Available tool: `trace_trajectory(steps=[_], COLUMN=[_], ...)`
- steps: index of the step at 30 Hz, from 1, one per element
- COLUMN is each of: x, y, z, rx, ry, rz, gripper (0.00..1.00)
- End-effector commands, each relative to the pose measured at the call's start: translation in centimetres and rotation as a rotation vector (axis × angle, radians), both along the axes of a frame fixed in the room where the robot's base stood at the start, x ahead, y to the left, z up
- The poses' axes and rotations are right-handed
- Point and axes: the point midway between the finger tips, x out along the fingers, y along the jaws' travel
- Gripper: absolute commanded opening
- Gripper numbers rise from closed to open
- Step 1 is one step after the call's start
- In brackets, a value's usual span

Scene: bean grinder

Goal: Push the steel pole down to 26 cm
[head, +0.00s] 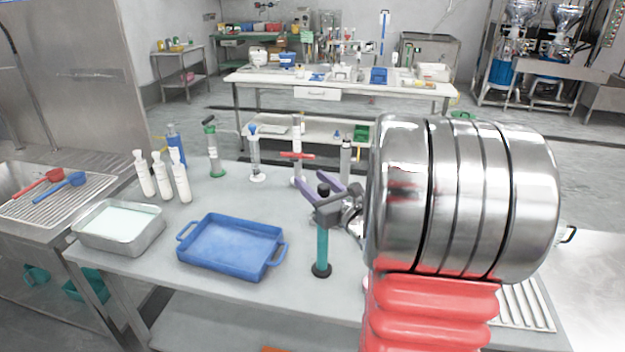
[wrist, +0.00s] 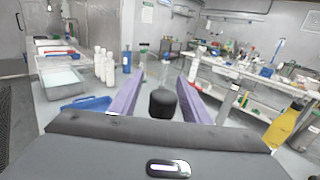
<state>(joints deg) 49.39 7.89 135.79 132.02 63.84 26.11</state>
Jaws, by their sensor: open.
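A teal upright tube (head: 322,245) on a round black base stands at the front of the grey table, with a black knob (head: 323,189) above it. My gripper (head: 309,177) is open, its purple fingers pointing toward the back of the table. In the wrist view, the black knob (wrist: 163,103) shows between the spread fingers, apparently not gripped. My gripper's body hides the part between knob and tube. A grey steel-looking pole (head: 345,161) stands farther back, just right of the fingers. I cannot tell which one is the named steel pole, and no height scale is readable.
A blue tray (head: 279,263) lies left of the teal tube, with a metal pan (head: 158,236) beyond it. White bottles (head: 162,176), a green-topped stand (head: 213,150) and a red-handled stand (head: 297,150) stand behind. The table between tray and stands is clear.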

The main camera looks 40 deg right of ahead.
Motion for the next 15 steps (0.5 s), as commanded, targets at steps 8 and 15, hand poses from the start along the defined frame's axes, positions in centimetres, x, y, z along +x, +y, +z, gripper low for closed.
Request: trace_trajectory(steps=[8, 15], x=[-0.39, -0.49], y=[-0.59, -0.71], z=[-0.01, -0.01], rx=[0.000, 0.000], ry=[0.000, 0.000], rz=[-0.014, -0.017], gripper=[0.43, 0.26])
